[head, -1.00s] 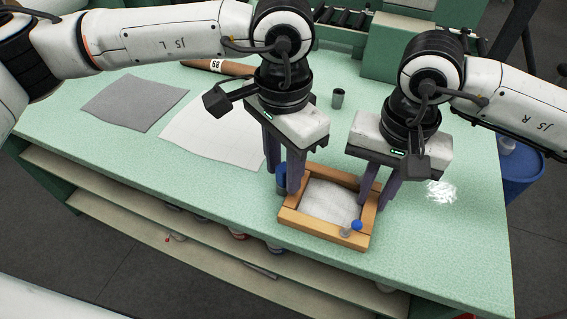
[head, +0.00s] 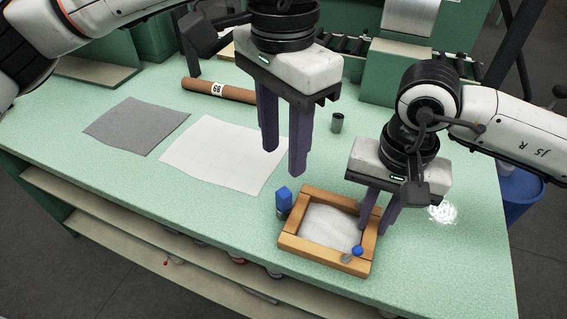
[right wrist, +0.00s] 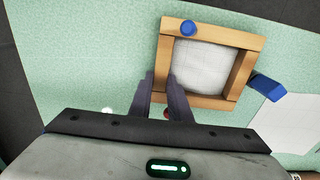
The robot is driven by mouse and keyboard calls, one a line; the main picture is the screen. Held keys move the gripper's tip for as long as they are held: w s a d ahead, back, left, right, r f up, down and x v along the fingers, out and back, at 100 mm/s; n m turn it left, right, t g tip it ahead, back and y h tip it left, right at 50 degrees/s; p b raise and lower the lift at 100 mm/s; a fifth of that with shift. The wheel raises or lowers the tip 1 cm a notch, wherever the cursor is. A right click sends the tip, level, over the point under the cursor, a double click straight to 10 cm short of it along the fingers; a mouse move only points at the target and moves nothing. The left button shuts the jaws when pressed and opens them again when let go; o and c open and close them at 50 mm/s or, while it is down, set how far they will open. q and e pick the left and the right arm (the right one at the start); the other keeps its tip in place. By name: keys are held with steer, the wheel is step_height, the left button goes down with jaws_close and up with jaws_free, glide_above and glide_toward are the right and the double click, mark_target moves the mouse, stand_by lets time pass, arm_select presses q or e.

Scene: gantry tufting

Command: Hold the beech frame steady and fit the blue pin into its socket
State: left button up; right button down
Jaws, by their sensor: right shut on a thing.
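The beech frame (head: 322,263) lies on the green bench around a pale fabric panel. My right gripper (head: 376,226) is shut on its right side rail; the frame also shows in the right wrist view (right wrist: 241,77). A blue block-shaped piece (head: 284,194) stands upright on a dark base just outside the frame's left side. My left gripper (head: 284,162) is open and empty, raised behind the blue piece.
A white sheet (head: 220,155) and a grey sheet (head: 135,127) lie flat to the left. A brown roll (head: 205,87) and a small dark cup (head: 337,122) are farther back. A blue drum (head: 520,195) stands beyond the right edge.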

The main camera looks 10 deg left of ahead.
stand_by(0.3)
steer(key=c, duration=1.6)
jaws_free()
steer(key=shift+o, duration=0.2)
